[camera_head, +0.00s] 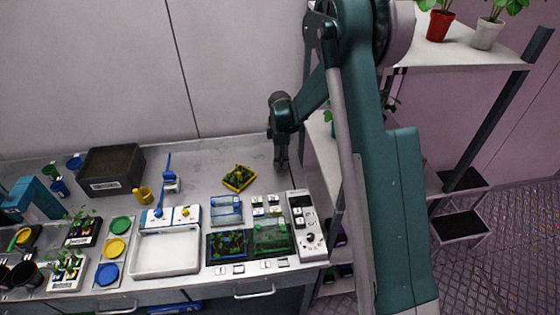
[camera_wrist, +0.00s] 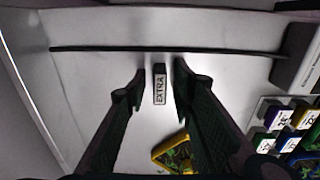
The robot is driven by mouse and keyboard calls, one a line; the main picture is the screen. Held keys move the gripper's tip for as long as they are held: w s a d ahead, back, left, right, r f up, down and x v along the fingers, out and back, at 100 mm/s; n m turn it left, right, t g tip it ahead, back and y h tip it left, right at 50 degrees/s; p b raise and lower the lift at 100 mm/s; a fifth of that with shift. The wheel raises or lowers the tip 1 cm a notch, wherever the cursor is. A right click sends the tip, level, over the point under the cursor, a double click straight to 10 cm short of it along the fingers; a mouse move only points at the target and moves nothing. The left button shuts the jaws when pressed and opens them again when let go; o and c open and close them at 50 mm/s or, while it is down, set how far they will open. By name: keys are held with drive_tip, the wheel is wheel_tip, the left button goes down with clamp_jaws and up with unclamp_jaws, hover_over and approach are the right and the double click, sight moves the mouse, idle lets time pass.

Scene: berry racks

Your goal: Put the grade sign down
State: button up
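The grade sign (camera_wrist: 160,86), a small dark block with a pale label reading "EXTRA", stands between the fingers of my gripper in the wrist view. My gripper (camera_wrist: 157,80) is open around it, with a narrow gap visible on each side. The sign appears to rest on the grey bench top. In the head view my gripper (camera_head: 281,166) points down low over the back right of the bench (camera_head: 210,165); I cannot make out the sign there.
A yellow crate of plants (camera_head: 239,178) stands left of and in front of my gripper; it also shows in the wrist view (camera_wrist: 172,155). Small labelled blocks (camera_wrist: 283,120) stand at right. A white control panel (camera_head: 307,225) and shelf rack (camera_head: 450,55) are to the right.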

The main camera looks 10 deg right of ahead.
drive_tip(key=shift+r, duration=0.15)
wheel_tip(320, 180, up, 12)
idle(0.7)
drive_tip(key=shift+s+r, duration=0.1)
drive_tip(key=shift+r, duration=0.05)
idle(0.6)
drive_tip(key=s+d+r+m+t+b, duration=0.2)
drive_tip(key=s+r+m, duration=0.3)
drive_tip(key=s+r, duration=0.45)
drive_tip(key=s+d+r+m+t+b, duration=0.2)
drive_tip(key=s+r+m, duration=0.35)
drive_tip(key=s, duration=0.65)
drive_tip(key=s+d+f+m+t+b, duration=0.1)
drive_tip(key=s+m, duration=0.2)
drive_tip(key=s, duration=0.8)
drive_tip(key=s+d+f+m+t+b, duration=0.2)
drive_tip(key=s+m, duration=0.2)
drive_tip(key=s, duration=0.7)
drive_tip(key=shift+s+d+f, duration=0.2)
drive_tip(key=shift+s+d, duration=0.05)
drive_tip(key=shift+m, duration=0.25)
